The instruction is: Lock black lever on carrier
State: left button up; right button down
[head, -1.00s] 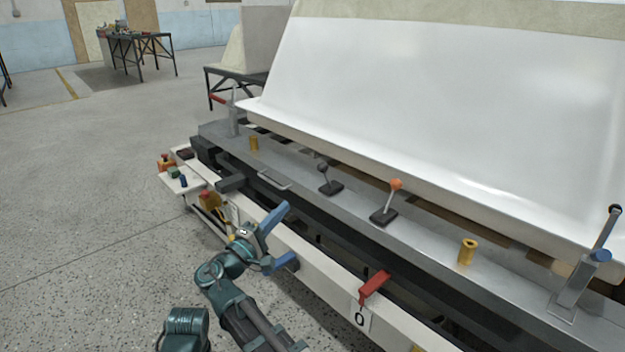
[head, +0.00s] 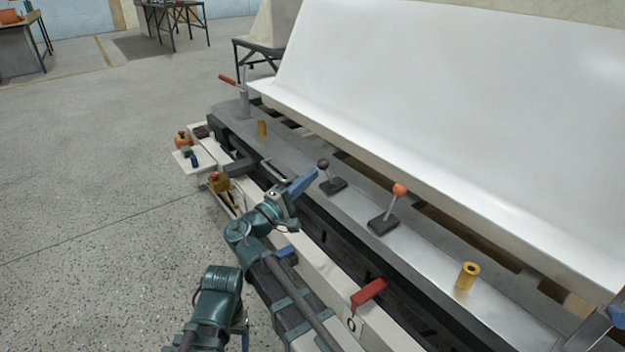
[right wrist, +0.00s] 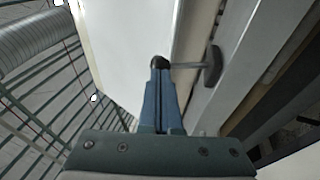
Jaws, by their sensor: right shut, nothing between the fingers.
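The black lever (head: 323,164) stands on a dark base on the grey carrier rail, its knob leaning slightly left. My right gripper (head: 314,175) is shut and empty, its blue fingertips close beside the lever on the left. In the right wrist view the black knob (right wrist: 160,62) sits right at the tips of the closed fingers (right wrist: 159,74), and its shaft runs right to the base. Whether the tips touch the knob I cannot tell. My left gripper is out of view.
An orange-knobbed lever (head: 399,190) and yellow pins (head: 468,277) stand along the same rail. A red handle (head: 368,292) and a blue handle (head: 287,253) are on the front side. The large white tub shell (head: 450,120) rises behind. Open floor lies left.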

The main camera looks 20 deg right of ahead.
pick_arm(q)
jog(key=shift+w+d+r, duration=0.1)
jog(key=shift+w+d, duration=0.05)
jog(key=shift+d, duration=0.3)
pick_arm(e)
jog(key=shift+w+d+r, duration=0.1)
jog(key=shift+w+d, duration=0.15)
jog(key=shift+d, duration=0.1)
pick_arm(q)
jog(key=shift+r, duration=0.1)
pick_arm(e)
jog(key=w+d+r+g+y+p, duration=0.1)
jog(key=d+y+p, duration=0.1)
jog(key=p, duration=0.4)
jog(key=w+d+r+m+g+y+p, duration=0.1)
jog(key=d+y+p, duration=0.2)
jog(key=p, duration=0.4)
jog(key=d+r+g+y+p, duration=0.1)
jog(key=d+g+y+p, duration=0.1)
jog(key=p, duration=0.5)
jog(key=shift+w+d+r+m+y, duration=0.3)
jog(key=shift+w+d+r+y, duration=0.05)
jog(key=shift+w+r+y, duration=0.05)
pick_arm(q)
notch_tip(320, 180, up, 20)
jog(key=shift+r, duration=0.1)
pick_arm(e)
jog(key=shift+d+r, duration=0.15)
jog(key=shift+d, duration=0.05)
